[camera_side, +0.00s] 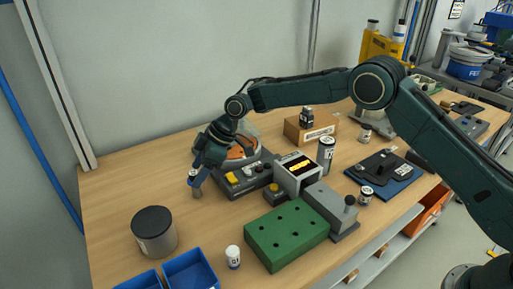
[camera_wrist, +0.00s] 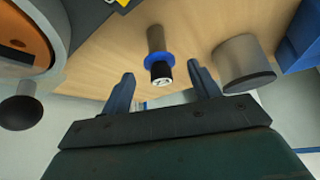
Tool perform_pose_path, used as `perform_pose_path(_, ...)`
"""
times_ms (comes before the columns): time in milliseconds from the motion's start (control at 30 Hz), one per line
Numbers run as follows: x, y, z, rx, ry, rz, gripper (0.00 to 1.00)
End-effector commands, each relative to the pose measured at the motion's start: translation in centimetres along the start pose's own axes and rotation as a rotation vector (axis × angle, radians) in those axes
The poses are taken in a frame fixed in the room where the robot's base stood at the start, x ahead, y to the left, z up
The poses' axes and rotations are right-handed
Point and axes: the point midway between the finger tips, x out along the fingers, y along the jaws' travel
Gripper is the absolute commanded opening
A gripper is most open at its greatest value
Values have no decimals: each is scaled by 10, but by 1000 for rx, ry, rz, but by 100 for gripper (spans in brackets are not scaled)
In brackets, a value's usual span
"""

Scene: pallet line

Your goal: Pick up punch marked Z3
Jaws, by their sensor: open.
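A punch (camera_wrist: 157,40) with a grey shaft, a blue collar and a black top stands on the wooden table in the wrist view. Its pale end mark looks like Z3 but is too small to be sure. My gripper (camera_wrist: 160,76) is open, with one blue finger on each side of the punch's top and gaps on both sides. In the side view my gripper (camera_side: 194,177) is at the punch (camera_side: 197,192), its fingers pointing down around or just above the top. I cannot tell how deep the punch sits between the fingers.
A dark-lidded grey canister (camera_side: 155,233) stands front left, by blue bins (camera_side: 190,272) and a small white-and-black container (camera_side: 233,257). A grey control box with a yellow button (camera_side: 232,178) is close right of my gripper. A green block with holes (camera_side: 286,236) lies in front.

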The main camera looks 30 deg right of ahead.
Motion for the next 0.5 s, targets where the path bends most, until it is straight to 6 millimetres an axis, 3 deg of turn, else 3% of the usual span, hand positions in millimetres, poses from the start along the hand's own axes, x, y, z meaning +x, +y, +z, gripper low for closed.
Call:
perform_pose_path(267, 4, 0, 0, 0, 0, 0, 61)
perform_pose_path(500, 26, -1, 2, 0, 0, -1, 61)
